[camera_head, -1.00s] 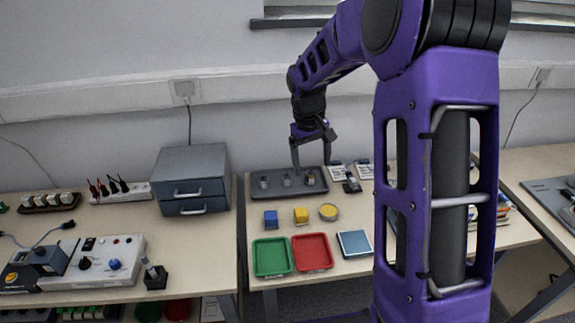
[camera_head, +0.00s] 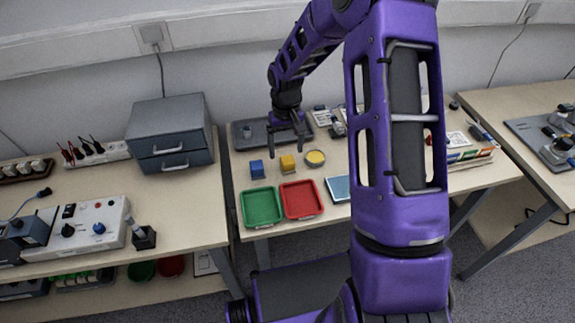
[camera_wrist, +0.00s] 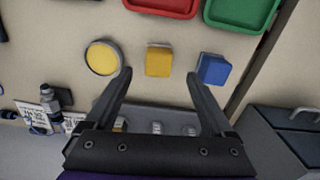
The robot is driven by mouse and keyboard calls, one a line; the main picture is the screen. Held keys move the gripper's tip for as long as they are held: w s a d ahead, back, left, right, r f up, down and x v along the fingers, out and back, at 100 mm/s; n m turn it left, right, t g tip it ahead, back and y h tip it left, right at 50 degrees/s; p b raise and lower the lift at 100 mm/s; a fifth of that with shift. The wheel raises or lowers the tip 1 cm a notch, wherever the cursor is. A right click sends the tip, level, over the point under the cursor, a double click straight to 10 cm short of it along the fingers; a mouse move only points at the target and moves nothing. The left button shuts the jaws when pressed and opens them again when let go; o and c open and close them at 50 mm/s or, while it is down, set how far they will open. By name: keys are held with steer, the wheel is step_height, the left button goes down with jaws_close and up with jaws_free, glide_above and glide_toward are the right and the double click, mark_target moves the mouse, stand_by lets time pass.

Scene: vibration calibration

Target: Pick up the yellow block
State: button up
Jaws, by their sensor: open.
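The yellow block (camera_head: 288,163) stands on the middle table between the blue block (camera_head: 257,169) and a round yellow-topped dish (camera_head: 315,158). In the wrist view the yellow block (camera_wrist: 158,60) lies beyond the fingertips, about midway between them. The blue block (camera_wrist: 214,68) is beside it on the right, the round dish (camera_wrist: 102,57) on the left. My gripper (camera_head: 286,149) is open and empty, pointing down just behind the yellow block in the head view. It also shows in the wrist view (camera_wrist: 158,74). Its exact height above the table is hard to tell.
A green tray (camera_head: 262,222) and a red tray (camera_head: 301,213) lie in front of the blocks. A grey holder plate (camera_head: 243,144) is behind, partly hidden by my gripper. A grey drawer unit (camera_head: 170,135) stands at left. A blue pad (camera_head: 338,189) is partly covered by my arm.

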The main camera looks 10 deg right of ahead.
mark_target(288, 159)
step_height(288, 159, down, 5)
steer(key=shift+s+d+f+b, duration=0.15)
steer(key=shift+b, duration=0.2)
jaws_close()
stand_by(0.3)
step_height(288, 159, up, 10)
steer(key=shift+r+p, duration=0.1)
steer(key=shift+p, duration=0.55)
steer(key=c, duration=0.7)
jaws_free()
steer(key=c, duration=0.6)
